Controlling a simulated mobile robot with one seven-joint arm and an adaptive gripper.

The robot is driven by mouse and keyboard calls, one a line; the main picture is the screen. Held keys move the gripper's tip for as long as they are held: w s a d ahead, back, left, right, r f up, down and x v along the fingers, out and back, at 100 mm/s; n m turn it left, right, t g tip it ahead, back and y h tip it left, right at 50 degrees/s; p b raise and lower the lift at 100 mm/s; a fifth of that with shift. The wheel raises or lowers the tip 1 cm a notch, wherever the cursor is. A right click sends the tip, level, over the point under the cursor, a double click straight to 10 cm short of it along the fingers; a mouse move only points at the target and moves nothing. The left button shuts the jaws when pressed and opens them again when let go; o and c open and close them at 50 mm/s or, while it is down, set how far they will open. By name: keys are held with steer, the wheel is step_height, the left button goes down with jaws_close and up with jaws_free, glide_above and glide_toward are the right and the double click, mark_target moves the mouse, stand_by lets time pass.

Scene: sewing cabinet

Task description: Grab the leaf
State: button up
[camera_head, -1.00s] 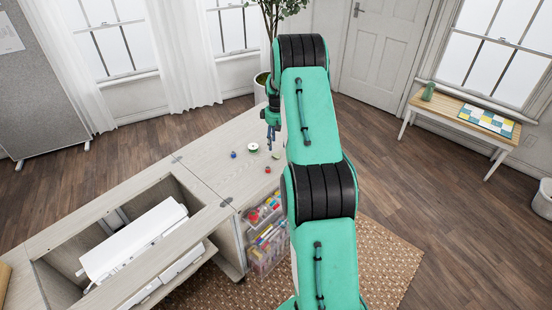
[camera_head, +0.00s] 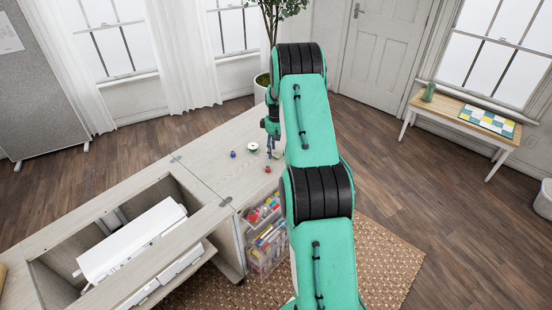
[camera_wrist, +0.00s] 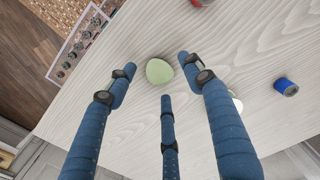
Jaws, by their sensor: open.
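A small pale green, rounded piece (camera_wrist: 159,71), which I take to be the leaf, lies on the light wood tabletop (camera_wrist: 120,125). In the wrist view it sits between the fingertips of my gripper (camera_wrist: 156,63). The blue fingers are spread around it, with clear space on both sides. The third finger points at it from below in the picture. In the head view my gripper (camera_head: 271,151) is low over the far end of the table. The leaf cannot be made out clearly there.
A blue spool (camera_wrist: 286,87) lies to the right. A white item (camera_wrist: 238,104) is partly hidden by the right finger. A red item (camera_head: 267,170) and a green-and-white spool (camera_head: 252,147) lie near my gripper. A clear drawer box (camera_head: 265,245) stands beside the table.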

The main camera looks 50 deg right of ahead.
steer(key=shift+f, duration=0.75)
steer(key=shift+c, duration=0.3)
steer(key=c, duration=0.6)
steer(key=shift+c, duration=0.2)
